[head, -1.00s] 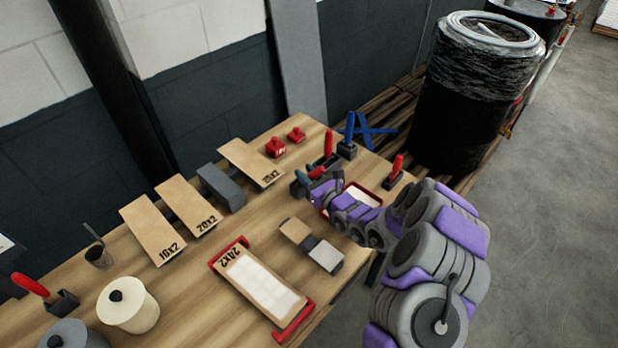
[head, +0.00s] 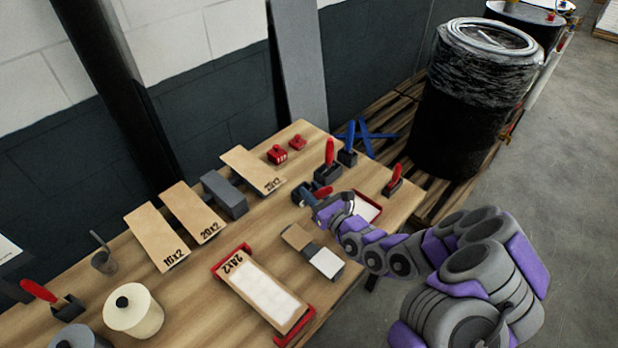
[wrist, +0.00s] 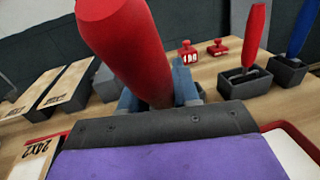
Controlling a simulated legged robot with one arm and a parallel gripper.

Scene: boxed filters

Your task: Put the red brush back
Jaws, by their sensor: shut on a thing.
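My gripper (head: 307,197) is near the far right part of the table, and its blue fingers (wrist: 157,95) are shut on a red brush (wrist: 125,40). The brush's thick red handle tilts up toward the wrist camera; its lower end is hidden behind my gripper. In the head view only a small red part of it (head: 322,192) shows. Beyond my gripper, another red handle (head: 330,150) stands in a dark holder (head: 327,174). They also show at the right of the wrist view, the handle (wrist: 257,38) upright in the holder (wrist: 244,82).
A blue handle (head: 348,137) and a red handle (head: 396,174) stand in other holders. A red handle (head: 38,291) leans at a holder (head: 68,307) at left. Boxed filters (head: 157,238), a grey block (head: 224,194), red stamps (head: 277,155) and a red-rimmed tray (head: 378,217) occupy the table.

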